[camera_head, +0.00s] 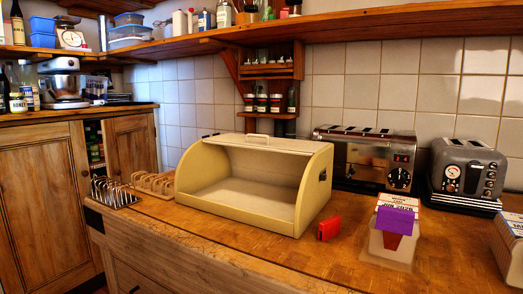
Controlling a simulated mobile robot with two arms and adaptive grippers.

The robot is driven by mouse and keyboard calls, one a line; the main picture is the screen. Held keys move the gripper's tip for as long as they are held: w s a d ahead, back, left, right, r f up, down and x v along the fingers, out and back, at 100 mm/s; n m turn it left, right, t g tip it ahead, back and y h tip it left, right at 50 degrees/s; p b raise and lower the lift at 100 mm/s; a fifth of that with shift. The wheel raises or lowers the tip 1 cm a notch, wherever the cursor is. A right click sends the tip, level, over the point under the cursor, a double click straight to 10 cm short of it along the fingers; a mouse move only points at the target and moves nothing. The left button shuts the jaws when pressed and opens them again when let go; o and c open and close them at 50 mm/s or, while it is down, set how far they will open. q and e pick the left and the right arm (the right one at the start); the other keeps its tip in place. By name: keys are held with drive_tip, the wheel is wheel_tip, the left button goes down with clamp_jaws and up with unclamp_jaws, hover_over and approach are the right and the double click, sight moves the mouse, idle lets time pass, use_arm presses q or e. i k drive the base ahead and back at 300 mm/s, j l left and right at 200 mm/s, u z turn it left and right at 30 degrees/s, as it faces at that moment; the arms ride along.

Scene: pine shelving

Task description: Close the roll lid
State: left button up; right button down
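A cream bread bin (309,199) stands on the wooden counter in the middle of the head view. Its roll lid (266,142) is rolled up at the top, with a pale handle (257,137) on its front edge. The front is open, and the inside looks empty. Neither of my grippers shows in the head view.
A small red object (328,228) and a bread bag with a purple label (394,229) are to the bin's right. Two toasters (365,150) (466,170) stand behind. Toast racks (114,192) are at left. The counter front (230,250) is clear.

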sight(292, 162)
drive_tip(key=i+j+z, duration=0.2)
drive_tip(key=j+z, duration=0.15)
drive_tip(key=i+j+z, duration=0.2)
drive_tip(key=j+z, duration=0.2)
